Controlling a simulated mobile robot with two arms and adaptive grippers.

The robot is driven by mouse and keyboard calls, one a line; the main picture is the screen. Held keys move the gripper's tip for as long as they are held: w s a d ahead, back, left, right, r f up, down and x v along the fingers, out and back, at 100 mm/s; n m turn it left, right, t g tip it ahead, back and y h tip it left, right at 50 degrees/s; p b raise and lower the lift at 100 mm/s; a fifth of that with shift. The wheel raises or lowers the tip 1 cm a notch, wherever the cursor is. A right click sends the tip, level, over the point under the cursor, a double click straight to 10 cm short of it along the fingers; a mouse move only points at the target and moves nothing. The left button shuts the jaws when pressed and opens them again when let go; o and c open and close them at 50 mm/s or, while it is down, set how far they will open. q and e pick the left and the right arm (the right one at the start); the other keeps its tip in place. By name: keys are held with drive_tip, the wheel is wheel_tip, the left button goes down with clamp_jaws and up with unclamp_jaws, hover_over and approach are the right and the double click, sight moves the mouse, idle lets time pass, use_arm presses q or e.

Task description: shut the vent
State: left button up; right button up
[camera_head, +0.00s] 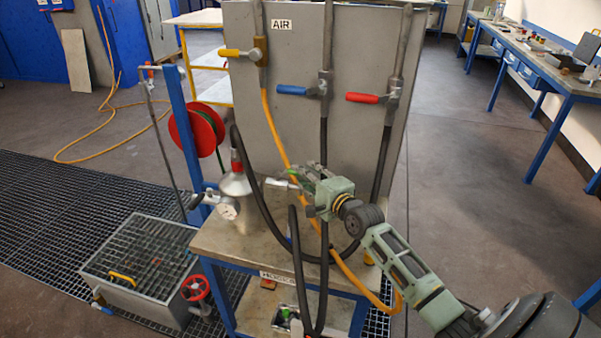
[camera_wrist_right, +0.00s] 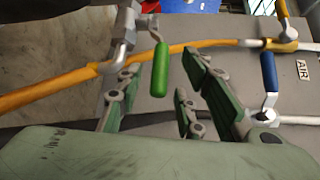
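In the right wrist view a green lever handle (camera_wrist_right: 160,70) hangs from a metal valve stem. My right gripper (camera_wrist_right: 155,58) is open, with one finger left of the handle and two fingers right of it. Gaps show on both sides, and I see no clear contact. In the head view my right gripper (camera_head: 300,180) is over the bench, just right of a metal vessel (camera_head: 235,184) with a gauge (camera_head: 228,208). The handle is small and mostly hidden there by the fingers. My left gripper is not in view.
A grey panel (camera_head: 290,130) behind carries yellow, blue (camera_head: 292,90) and red (camera_head: 362,98) lever valves. Black hoses and a yellow hose (camera_head: 277,135) hang close around my right gripper. A red handwheel (camera_head: 196,287) is at lower left. The floor right of the panel is clear.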

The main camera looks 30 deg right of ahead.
sight(293, 173)
drive_tip(key=shift+w+f, duration=0.15)
drive_tip(key=shift+w, duration=0.7)
drive_tip(key=shift+w+f, duration=0.1)
drive_tip(key=shift+w, duration=0.7)
drive_tip(key=shift+c, duration=0.5)
clamp_jaws()
